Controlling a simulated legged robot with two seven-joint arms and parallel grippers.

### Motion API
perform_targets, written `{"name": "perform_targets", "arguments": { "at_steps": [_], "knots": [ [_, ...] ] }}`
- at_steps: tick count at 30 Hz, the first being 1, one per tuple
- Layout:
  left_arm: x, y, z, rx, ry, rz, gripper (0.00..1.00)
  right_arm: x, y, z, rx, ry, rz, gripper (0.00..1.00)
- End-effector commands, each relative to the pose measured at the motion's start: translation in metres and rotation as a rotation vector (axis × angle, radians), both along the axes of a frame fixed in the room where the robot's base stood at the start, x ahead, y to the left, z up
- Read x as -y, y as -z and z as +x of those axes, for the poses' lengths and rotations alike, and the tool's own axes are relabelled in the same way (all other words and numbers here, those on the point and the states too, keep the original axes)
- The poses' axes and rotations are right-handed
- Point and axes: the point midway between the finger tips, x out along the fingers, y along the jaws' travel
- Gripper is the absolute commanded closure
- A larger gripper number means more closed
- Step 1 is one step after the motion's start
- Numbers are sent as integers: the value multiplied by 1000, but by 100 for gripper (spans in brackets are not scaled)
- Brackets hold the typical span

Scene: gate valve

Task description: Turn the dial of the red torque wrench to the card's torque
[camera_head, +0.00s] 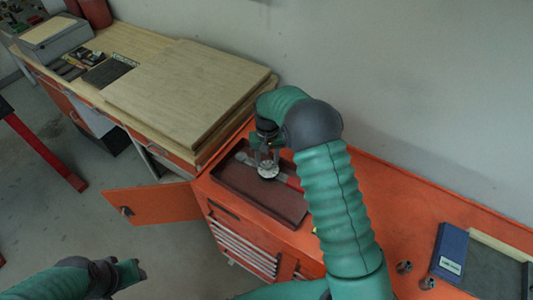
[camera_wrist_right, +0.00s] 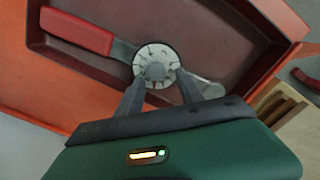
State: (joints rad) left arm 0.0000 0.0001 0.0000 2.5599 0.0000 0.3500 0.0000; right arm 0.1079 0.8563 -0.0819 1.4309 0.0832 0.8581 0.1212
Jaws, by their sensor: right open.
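The torque wrench lies in a dark red-brown tray (camera_head: 285,205) on the orange cabinet. In the right wrist view its red handle (camera_wrist_right: 75,32) is at upper left and its grey metal end (camera_wrist_right: 211,89) at right. Its round white dial (camera_wrist_right: 147,54) has dark marks and a grey centre knob, too small to read. My right gripper (camera_wrist_right: 160,78) points down over the dial, open, one finger on each side; I cannot tell if they touch it. My left gripper (camera_head: 136,271) is low at left over the floor, away from the cabinet. I cannot identify the card.
A wooden workbench (camera_head: 190,85) adjoins the cabinet at upper left. An orange door (camera_head: 155,203) stands open at the cabinet's left. A blue labelled case (camera_head: 451,252) lies at right, near two small dark round parts (camera_head: 404,267). The wall (camera_head: 400,90) rises behind.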

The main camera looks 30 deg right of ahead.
Motion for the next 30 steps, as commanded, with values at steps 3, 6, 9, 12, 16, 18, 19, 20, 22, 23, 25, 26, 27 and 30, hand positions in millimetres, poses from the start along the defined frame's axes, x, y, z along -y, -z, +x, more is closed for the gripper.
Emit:
{"name": "perform_targets", "arguments": {
  "at_steps": [3, 6, 9, 12, 16, 18, 19, 20, 22, 23, 25, 26, 27, 30],
  "knots": [
    [0, 6, 0, 0, 0, 0, 64, 0, -15, 2, 6, 0, -1, 56],
    [0, 13, 0, 0, 0, 0, 64, 0, -39, 3, 7, 0, -1, 56],
    [0, 19, 0, 0, 0, 0, 64, 0, -69, 4, 8, 0, -2, 56],
    [0, 23, 0, 0, 0, 0, 64, 0, -99, 4, 7, -1, -2, 56],
    [0, 27, 0, 0, 0, 0, 64, -1, -133, 4, 5, -1, -2, 56],
    [0, 27, 0, 0, 0, 0, 64, -1, -147, 4, 2, -1, -2, 56],
    [0, 27, 0, 0, 0, 0, 64, -1, -151, 4, 2, -1, -1, 56],
    [0, 27, 0, 0, 0, 0, 64, -1, -155, 4, 0, -1, -1, 56],
    [0, 28, 0, 0, 0, 0, 64, -1, -161, 4, 0, -1, -1, 56],
    [0, 28, 0, 0, 0, 0, 64, -1, -163, 4, -1, -1, -1, 56],
    [0, 27, 0, 0, 0, 0, 64, -1, -164, 4, -2, 0, 0, 56],
    [0, 27, 0, 0, 0, 0, 64, -1, -165, 4, -2, -1, 0, 56],
    [0, 27, 0, 0, 0, 0, 64, -1, -164, 4, -2, 0, 0, 56],
    [0, 27, 0, 0, 0, 0, 64, -1, -164, 4, -2, 0, 0, 56]
  ]
}}
